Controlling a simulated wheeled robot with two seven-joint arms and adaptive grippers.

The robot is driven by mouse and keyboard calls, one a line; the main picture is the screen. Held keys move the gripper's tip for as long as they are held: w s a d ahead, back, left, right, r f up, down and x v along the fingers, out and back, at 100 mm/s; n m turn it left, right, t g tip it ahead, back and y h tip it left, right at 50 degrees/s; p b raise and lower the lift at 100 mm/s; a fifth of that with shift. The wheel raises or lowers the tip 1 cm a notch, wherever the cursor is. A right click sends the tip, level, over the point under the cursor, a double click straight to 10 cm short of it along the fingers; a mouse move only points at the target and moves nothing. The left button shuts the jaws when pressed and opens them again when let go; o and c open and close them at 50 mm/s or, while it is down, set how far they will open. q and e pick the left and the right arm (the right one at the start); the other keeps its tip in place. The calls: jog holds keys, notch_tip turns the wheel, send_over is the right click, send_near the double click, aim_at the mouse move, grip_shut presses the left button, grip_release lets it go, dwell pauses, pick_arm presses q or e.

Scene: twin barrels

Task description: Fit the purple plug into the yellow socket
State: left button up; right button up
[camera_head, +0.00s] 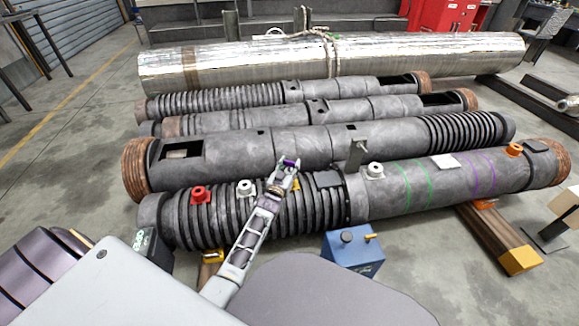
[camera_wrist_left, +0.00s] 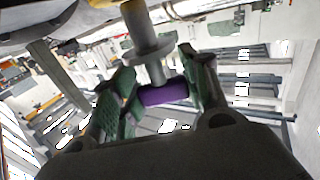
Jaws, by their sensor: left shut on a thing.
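My left gripper (camera_head: 286,168) is over the ribbed left part of the front barrel (camera_head: 410,190). It is shut on the purple plug (camera_head: 289,161), whose purple part shows at the fingertips. In the left wrist view the purple plug (camera_wrist_left: 165,93) lies between the two fingers (camera_wrist_left: 158,92). A grey shaft and round flange (camera_wrist_left: 150,55) extend from the purple part toward the top of that view. The yellow socket (camera_head: 296,184) shows only partly, just right of the gripper. I cannot tell whether plug and socket touch. My right gripper is not in view.
A red fitting (camera_head: 201,194) and a white fitting (camera_head: 245,187) stand left of the gripper; another white fitting (camera_head: 375,170) and an upright grey bracket (camera_head: 356,154) stand right. A blue box (camera_head: 352,253) is in front. More barrels (camera_head: 310,145) lie behind.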

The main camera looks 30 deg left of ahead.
aim_at(289, 172)
pick_arm(q)
jog(key=shift+f+b, duration=0.85)
jog(key=shift+f, duration=0.6)
dwell(0.5)
jog(key=o, duration=1.1)
jog(key=shift+o, duration=0.2)
jog(key=shift+s+f, duration=0.1)
jog(key=shift+s, duration=0.05)
jog(key=s+d, duration=0.1)
jog(key=s, duration=1)
jog(key=shift+s+d, duration=0.25)
jog(key=shift+s, duration=0.05)
dwell(0.5)
